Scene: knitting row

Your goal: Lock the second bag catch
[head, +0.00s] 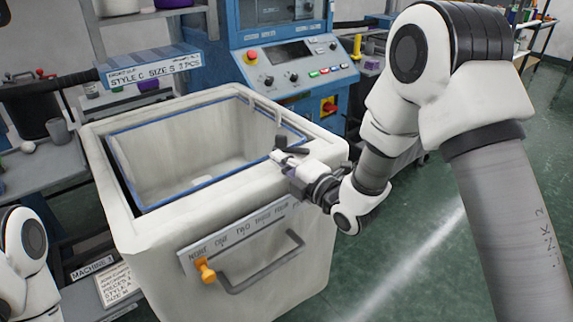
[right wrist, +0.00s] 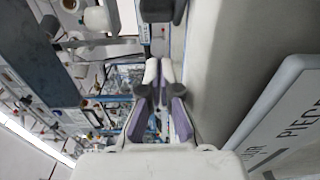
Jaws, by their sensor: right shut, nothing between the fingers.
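The pale bag or bin (head: 150,225) stands open, with a blue-edged rim (head: 160,203). A small dark piece (head: 280,142) that looks like a catch sits at its right rim; I cannot tell its position or whether it is locked. My right gripper (head: 284,158) is at that right rim, close beside the dark piece, shut and empty. In the right wrist view its grey, purple-padded fingers (right wrist: 158,85) are together, below a dark grey block (right wrist: 158,10). Contact is unclear. My left arm shows at the lower left, but its gripper is out of view.
A label strip (head: 240,236) with an orange knob (head: 205,270) and a grey handle (head: 265,272) are on the bin's front. A blue machine with a control panel (head: 295,65) stands behind. A grey table (head: 50,175) is at left. Green floor is clear at right.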

